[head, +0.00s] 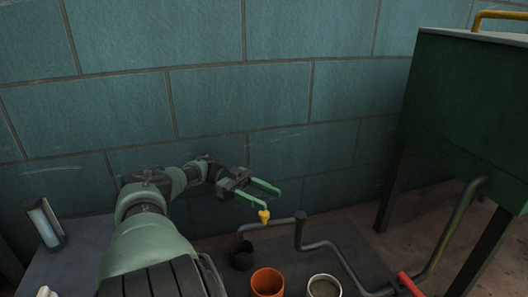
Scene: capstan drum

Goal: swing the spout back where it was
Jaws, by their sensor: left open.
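The spout (268,223) is a dark grey pipe. It runs left from an upright bend (299,232), and its end turns down over a black cup (241,258). My left gripper (272,199) is above the spout, its two green fingers apart and pointing right. A small yellow piece (264,215) shows between the lower fingertip and the spout; I cannot tell whether it touches either. I see nothing held between the fingers. My right gripper is out of view.
An orange cup (267,281) and a pale-rimmed cup (324,286) stand right of the black cup. A green tank (462,105) on legs stands at right, with a pipe (449,232) coming down. A red handle (410,285) is at the lower edge. A teal block wall (240,100) closes the back.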

